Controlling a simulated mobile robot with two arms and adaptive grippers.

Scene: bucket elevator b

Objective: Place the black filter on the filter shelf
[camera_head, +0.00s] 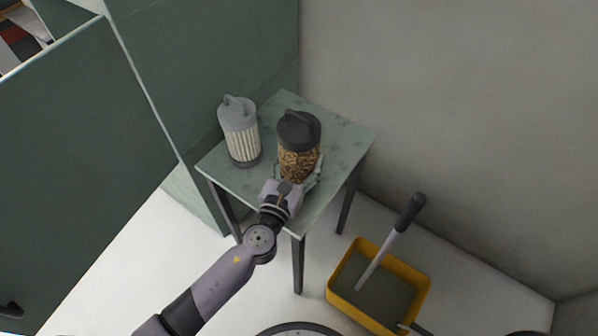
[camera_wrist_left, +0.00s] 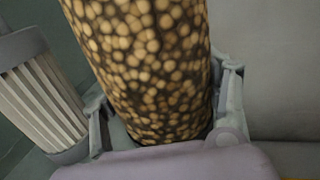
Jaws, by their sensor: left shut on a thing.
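The black filter (camera_head: 299,132) has a dark cap with a handle and a gold-and-black speckled body. It is upright at the filter shelf (camera_head: 343,135), a small table with a grey-green top. I cannot tell whether its base touches the top. My left gripper (camera_head: 298,180) is shut around its lower body, with a finger on each side. In the left wrist view the speckled body (camera_wrist_left: 145,65) fills the middle between the fingers of the gripper (camera_wrist_left: 165,110). My right gripper is not in view.
A grey-white pleated filter (camera_head: 240,132) stands on the shelf, left of the black filter and apart from it. A yellow bin (camera_head: 340,290) with a dark-handled tool (camera_head: 392,238) is on the floor at right. Green panels border the shelf at left, a grey wall at right.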

